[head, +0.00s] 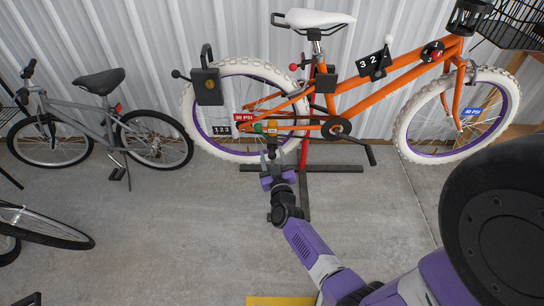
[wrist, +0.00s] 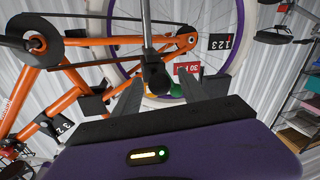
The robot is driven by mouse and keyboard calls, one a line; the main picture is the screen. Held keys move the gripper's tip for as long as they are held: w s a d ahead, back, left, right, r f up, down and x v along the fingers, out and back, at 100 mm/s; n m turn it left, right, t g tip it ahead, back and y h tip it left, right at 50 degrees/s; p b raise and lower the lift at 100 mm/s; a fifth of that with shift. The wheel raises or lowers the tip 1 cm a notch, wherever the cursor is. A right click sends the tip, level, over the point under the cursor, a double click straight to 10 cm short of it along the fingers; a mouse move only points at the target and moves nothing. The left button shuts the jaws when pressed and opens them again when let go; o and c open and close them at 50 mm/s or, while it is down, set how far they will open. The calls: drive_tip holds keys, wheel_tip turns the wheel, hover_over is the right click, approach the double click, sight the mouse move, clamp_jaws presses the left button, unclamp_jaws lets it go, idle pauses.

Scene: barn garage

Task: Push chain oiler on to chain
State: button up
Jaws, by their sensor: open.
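The orange bicycle (head: 375,92) stands by the corrugated wall. Its chain (head: 300,124) runs low between crank and rear wheel, and also crosses the wrist view (wrist: 118,40). A small green and yellow-orange part (head: 265,128), perhaps the chain oiler, sits by the rear end of the chain. My gripper (head: 270,151) is just below it, pointing at it. In the wrist view my gripper (wrist: 174,88) is open, with a grey rod with a black end (wrist: 155,76) and the green part (wrist: 176,91) showing between or beyond its fingers. Contact cannot be told.
A red stand (head: 304,145) with dark feet (head: 335,168) is beside my gripper. The white-tyred rear wheel (head: 190,115) and a 1 2 3 sign (head: 246,116) are close by. A grey bicycle (head: 100,120) stands left. The concrete floor in front is mostly clear.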

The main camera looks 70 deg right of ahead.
drive_tip(key=shift+d, duration=0.1)
clamp_jaws()
idle(1.4)
